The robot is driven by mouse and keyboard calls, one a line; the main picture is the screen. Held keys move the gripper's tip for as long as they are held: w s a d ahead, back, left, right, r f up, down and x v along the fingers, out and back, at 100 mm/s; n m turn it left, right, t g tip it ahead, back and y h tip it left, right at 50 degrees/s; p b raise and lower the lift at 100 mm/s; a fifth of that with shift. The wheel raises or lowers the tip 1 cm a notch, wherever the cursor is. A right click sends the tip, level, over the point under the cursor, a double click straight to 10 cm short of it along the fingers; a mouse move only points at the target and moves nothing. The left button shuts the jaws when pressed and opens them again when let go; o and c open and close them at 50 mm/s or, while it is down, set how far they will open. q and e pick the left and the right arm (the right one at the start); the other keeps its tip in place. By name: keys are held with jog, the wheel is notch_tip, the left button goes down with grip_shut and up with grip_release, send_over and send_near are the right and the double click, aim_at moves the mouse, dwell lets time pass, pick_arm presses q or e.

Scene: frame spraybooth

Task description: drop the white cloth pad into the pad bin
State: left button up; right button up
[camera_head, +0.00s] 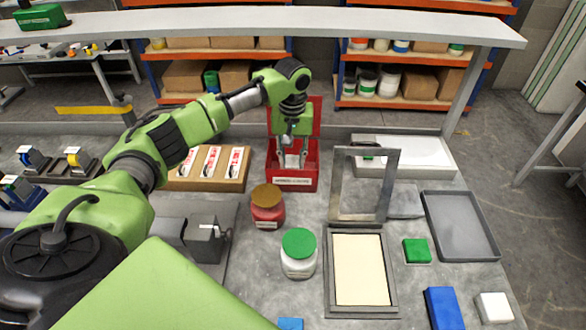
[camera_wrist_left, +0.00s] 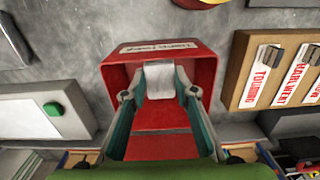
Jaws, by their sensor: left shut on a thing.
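My left gripper (camera_head: 292,160) points down into the mouth of an open red bin (camera_head: 291,182) with a white label on its front. In the left wrist view the gripper (camera_wrist_left: 159,92) is shut on a small white cloth pad (camera_wrist_left: 159,76), held between its fingertips. The red bin's walls (camera_wrist_left: 116,80) surround the pad, and the bare red floor shows beyond it. Whether the pad touches the bin is hard to tell. My right gripper is not in view.
A tool block (camera_head: 207,168) stands left of the bin and a white case (camera_head: 405,157) right of it. A brown-lidded red jar (camera_head: 267,210) and green-lidded white jar (camera_head: 299,262) stand in front. An upright grey frame (camera_head: 375,208) rises nearby. A white block (camera_head: 495,308) lies front right.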

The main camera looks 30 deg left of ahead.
aim_at(293, 162)
pick_arm(q)
jog(key=shift+f+p, duration=0.4)
jog(key=shift+f, duration=1.9)
jog(key=shift+f, duration=0.1)
jog(key=shift+f, duration=0.5)
jog(key=o, duration=1)
jog(key=shift+r, duration=0.1)
jog(key=shift+w+r, duration=0.1)
jog(key=shift+r, duration=0.15)
notch_tip(293, 162, up, 12)
jog(key=shift+b, duration=1.1)
jog(key=shift+r, duration=0.3)
